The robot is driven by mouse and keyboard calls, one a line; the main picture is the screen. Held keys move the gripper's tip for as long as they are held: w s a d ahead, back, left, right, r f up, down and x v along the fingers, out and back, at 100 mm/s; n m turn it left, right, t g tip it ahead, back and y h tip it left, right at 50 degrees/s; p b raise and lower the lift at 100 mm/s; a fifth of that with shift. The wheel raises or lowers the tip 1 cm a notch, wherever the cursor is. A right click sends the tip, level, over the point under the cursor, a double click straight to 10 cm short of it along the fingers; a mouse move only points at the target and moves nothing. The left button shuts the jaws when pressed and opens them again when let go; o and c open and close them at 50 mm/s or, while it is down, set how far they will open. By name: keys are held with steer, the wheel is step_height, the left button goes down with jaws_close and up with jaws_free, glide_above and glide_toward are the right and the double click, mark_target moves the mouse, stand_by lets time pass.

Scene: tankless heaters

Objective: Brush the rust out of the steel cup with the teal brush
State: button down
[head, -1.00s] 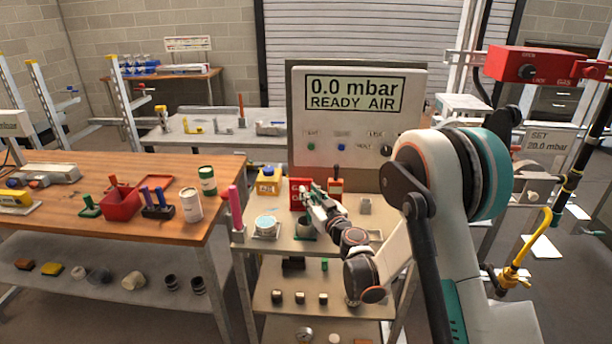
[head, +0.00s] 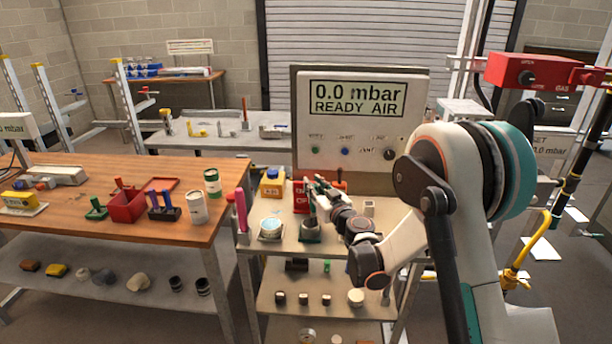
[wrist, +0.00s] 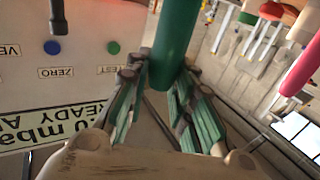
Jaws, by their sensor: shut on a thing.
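My gripper (wrist: 170,110) is shut on a green-teal cylinder, the handle of the teal brush (wrist: 180,30). In the wrist view the handle runs from between the green-padded fingers to the top edge; its bristles are not in view. In the head view my gripper (head: 314,185) is above the cart, with the brush below it, small and hard to make out.
A round pale-blue-topped piece (head: 271,227) stands left of the cup, beside a pink upright handle (head: 241,210). The display panel (head: 360,125) rises at the back. A wooden bench (head: 100,225) is left.

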steer(key=shift+r+p, duration=0.7)
steer(key=shift+r, duration=1)
